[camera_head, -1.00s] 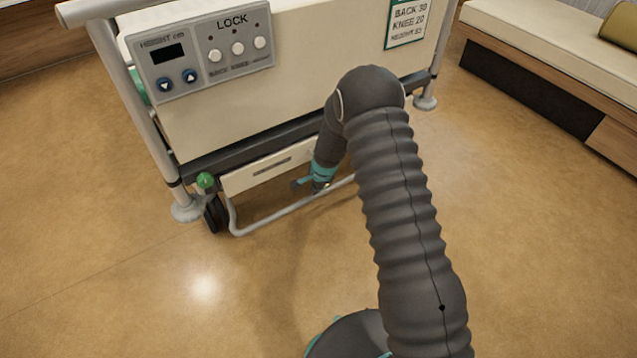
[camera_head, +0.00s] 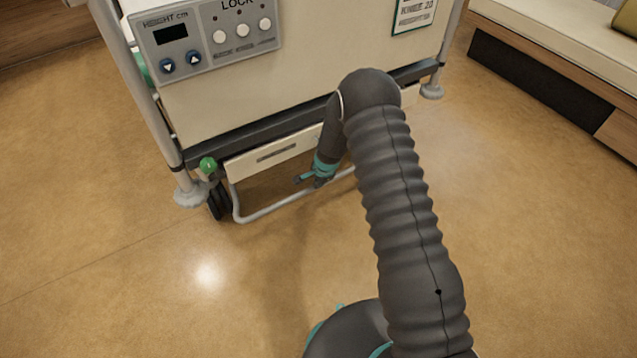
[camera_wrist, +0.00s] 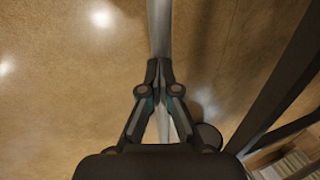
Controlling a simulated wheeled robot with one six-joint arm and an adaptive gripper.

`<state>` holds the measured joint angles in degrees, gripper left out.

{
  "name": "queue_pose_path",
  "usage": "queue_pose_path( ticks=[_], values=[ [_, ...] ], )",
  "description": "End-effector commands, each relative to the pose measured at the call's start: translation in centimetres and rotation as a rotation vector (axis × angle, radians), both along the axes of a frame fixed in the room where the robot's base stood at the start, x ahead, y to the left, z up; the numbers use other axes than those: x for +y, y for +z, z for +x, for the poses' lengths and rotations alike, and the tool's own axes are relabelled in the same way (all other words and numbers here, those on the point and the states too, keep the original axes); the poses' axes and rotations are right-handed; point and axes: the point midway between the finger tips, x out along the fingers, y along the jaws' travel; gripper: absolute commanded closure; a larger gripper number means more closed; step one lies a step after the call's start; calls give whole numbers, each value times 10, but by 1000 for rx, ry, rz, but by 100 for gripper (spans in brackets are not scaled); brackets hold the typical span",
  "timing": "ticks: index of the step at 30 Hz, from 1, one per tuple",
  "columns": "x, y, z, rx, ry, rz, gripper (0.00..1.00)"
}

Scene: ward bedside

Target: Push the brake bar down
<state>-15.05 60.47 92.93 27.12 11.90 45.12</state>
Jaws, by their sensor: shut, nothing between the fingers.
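The brake bar (camera_head: 275,208) is a pale grey tube low at the end of the bed, in front of the drawer-like panel. My gripper (camera_head: 306,180) is shut and empty, low over the right part of the bar. In the wrist view the bar (camera_wrist: 159,28) runs up and down the picture, in line with my closed fingertips (camera_wrist: 160,66). The fingers hide part of the bar. I cannot tell whether they touch it. My arm hides the bar's right end in the head view.
A green knob (camera_head: 208,164) and a dark caster (camera_head: 215,203) are at the bed's left corner. The bed's control panel (camera_head: 205,38) is above. A padded bench (camera_head: 560,45) stands at the right. The floor in front is clear.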

Motion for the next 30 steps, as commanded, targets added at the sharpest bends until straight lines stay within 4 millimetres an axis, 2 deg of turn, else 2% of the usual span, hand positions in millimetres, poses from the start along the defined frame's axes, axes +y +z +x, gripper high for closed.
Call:
queue_pose_path(
  ticks=[1, 6, 12, 23, 30],
  values=[
    [-1, -17, -2, 5, 0, -2, 100],
    [-1, -52, -2, 6, 0, -2, 100],
    [2, -82, 3, 5, 0, -2, 100],
    [3, -83, 4, 3, 0, -2, 100],
    [-1, -69, -1, 3, 0, -2, 100]
  ],
)
